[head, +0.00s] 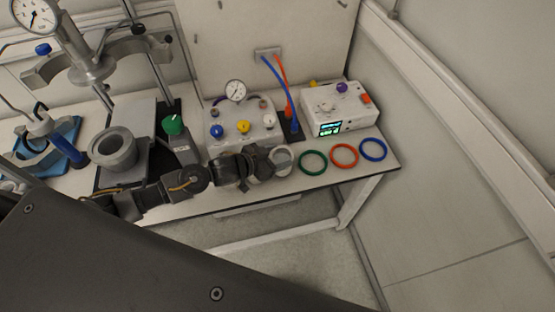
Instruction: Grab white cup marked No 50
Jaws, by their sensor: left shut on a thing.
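A white cup (285,160) stands near the front edge of the bench, left of the coloured rings. My left gripper (270,162) reaches in from the left, low over the bench front, and is shut on the white cup. The gripper hides the cup's left part. The cup shows as a pale round shape, and no number on it can be read. My right gripper is not in view.
Green (312,162), red (344,155) and blue (373,149) rings lie to the right. Behind are a valve box (242,125) with a gauge and a control box (337,108) with a lit screen. A grey metal vessel (114,150) stands left.

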